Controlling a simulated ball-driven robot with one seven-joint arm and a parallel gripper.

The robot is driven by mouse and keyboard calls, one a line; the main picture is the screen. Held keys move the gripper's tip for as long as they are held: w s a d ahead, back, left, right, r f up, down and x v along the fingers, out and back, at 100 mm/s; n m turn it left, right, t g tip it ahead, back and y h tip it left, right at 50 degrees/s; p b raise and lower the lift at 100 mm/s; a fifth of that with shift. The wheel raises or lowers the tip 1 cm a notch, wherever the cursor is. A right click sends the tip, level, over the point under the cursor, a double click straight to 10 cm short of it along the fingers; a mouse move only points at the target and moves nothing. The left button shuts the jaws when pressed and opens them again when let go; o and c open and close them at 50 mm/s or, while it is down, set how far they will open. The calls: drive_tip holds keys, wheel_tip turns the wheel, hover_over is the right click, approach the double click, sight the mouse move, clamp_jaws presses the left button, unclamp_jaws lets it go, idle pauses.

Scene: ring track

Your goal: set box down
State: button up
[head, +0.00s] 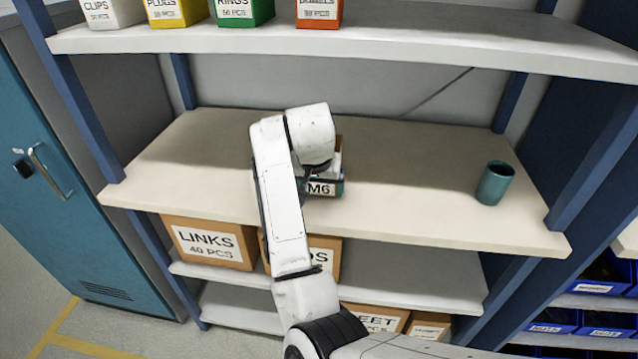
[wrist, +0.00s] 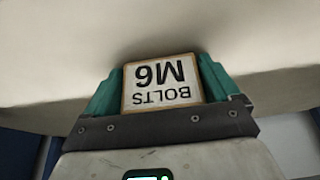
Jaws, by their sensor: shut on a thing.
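The box (wrist: 160,84) labelled "BOLTS M6" is held between the two teal fingers of my gripper (wrist: 160,85), its label upside down in the wrist view. In the head view the box (head: 320,188) shows partly behind my white arm, at the middle shelf (head: 410,195), left of its centre. My gripper is mostly hidden by the arm there. I cannot tell whether the box touches the shelf surface.
A teal cup (head: 494,184) stands on the middle shelf at the right. The top shelf (head: 420,50) above carries several small labelled boxes. Cardboard boxes such as LINKS (head: 208,243) sit below.

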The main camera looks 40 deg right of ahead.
drive_tip(key=shift+f, duration=0.2)
drive_tip(key=shift+s+f, duration=0.15)
drive_tip(key=shift+f, duration=0.3)
drive_tip(key=o, duration=1.1)
drive_tip(key=shift+f, duration=0.25)
drive_tip(key=shift+r, duration=0.5)
drive_tip(key=v, duration=1.2)
drive_tip(key=shift+r+p, duration=0.35)
drive_tip(key=shift+r, duration=0.1)
